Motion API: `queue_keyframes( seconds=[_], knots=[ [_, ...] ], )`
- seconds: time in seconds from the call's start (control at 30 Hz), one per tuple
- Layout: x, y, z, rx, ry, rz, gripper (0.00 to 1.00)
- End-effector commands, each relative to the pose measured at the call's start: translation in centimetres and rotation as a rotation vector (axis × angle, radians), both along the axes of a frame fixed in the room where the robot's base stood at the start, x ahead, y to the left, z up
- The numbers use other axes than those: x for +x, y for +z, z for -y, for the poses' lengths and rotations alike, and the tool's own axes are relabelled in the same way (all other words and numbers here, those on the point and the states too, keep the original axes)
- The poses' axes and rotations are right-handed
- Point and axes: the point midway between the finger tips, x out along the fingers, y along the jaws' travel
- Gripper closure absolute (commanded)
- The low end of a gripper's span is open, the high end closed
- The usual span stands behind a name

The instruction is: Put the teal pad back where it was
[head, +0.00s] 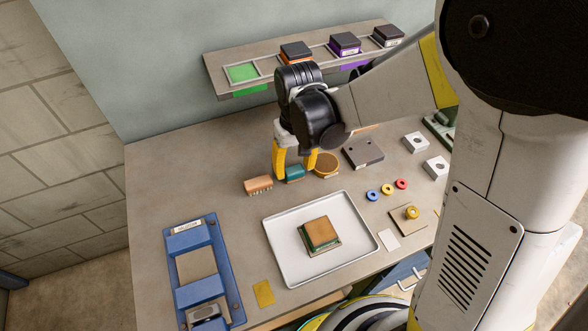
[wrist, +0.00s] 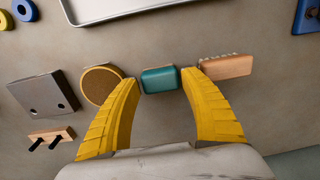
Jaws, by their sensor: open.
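The teal pad (head: 294,173) lies on the bench between a brush and a round brown-topped disc. My gripper (head: 295,171) points down over it, with its yellow fingers apart and nothing held. In the wrist view the pad (wrist: 158,80) shows between the open fingertips (wrist: 162,79), with a small gap on each side. The head view shows the pad partly hidden by the fingers. I cannot tell the exact height of the fingertips above the bench.
The brush (head: 258,185) and the disc (head: 326,164) stand close on either side. A white tray (head: 283,272) holds a green-edged block (head: 320,235). A back shelf (head: 217,78) has several framed places; the green one (head: 243,73) is empty. A blue fixture (head: 181,276) is at left.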

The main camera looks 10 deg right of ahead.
Motion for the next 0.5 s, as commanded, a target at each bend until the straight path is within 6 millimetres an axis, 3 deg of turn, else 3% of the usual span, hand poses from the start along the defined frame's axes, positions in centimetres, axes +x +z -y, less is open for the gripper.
queue_keyframes(
  seconds=[0.03, 0.2, 0.5],
  knots=[
    [-0.1, 1.6, 0.1, 0.0, 0.0, 0.0, 0.48],
    [0.0, 5.6, 0.2, 0.0, 0.0, 0.0, 0.48],
    [0.0, 9.6, 0.4, 0.001, -0.001, 0.002, 0.48]
  ],
)
